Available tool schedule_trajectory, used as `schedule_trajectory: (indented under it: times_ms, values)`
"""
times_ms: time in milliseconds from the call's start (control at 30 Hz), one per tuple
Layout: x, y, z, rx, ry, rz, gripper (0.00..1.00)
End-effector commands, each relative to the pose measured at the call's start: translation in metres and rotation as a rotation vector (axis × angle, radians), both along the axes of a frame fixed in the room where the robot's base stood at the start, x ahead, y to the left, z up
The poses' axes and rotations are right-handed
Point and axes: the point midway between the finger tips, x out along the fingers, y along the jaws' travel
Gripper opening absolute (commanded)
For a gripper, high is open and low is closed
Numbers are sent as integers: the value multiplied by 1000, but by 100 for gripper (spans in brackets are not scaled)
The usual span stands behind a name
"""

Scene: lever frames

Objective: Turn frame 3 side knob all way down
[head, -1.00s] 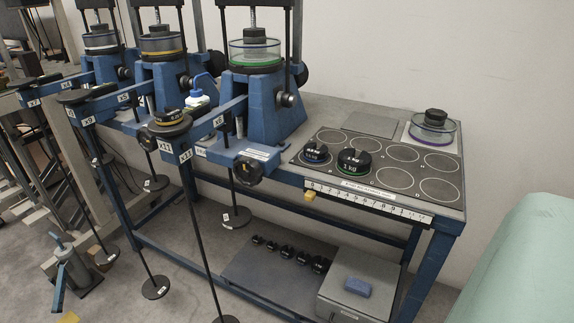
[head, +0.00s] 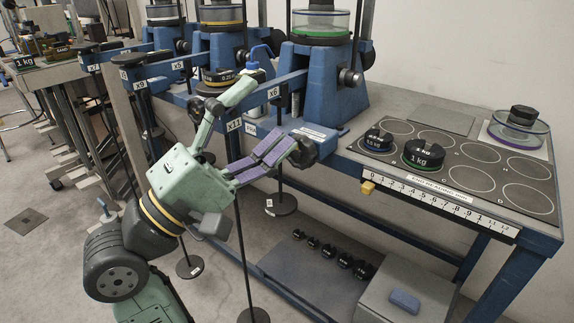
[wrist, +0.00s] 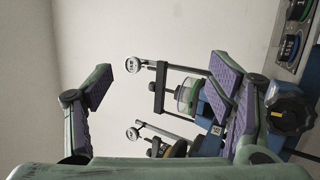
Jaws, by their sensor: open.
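The nearest blue lever frame (head: 320,72) carries a green-ringed clear cup (head: 320,22); I take it for frame 3, though no number is readable. A small round knob (head: 350,78) sits on its right side. A larger dark lobed knob (head: 303,152) is at the front end of its base, partly behind a fingertip; a dark knob with a yellow mark also shows at the right of the wrist view (wrist: 290,113). My gripper (head: 275,112) is open and empty in front of the frame. Its purple-padded fingers are spread wide, one fingertip overlapping the front knob; contact cannot be told.
Two more lever frames stand behind to the left. The bench top (head: 395,100) holds black weights (head: 424,152) and a purple-ringed cup (head: 518,125). A ruler strip (head: 435,200) with a yellow slider runs along its edge. Hanging rods and a lower shelf are below.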

Motion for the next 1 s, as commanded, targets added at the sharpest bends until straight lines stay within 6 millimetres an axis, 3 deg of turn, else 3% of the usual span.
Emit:
schedule_trajectory:
  times_ms: [33,100,200,333,567,1000]
  values:
    - [22,-3,-32,131,-4,101,75]
    - [48,-4,-67,317,-9,222,75]
    - [73,0,-108,532,-9,331,75]
    - [88,6,-138,701,-9,395,75]
    - [103,0,-145,757,-9,409,75]
    - [154,-38,-144,753,-8,407,75]
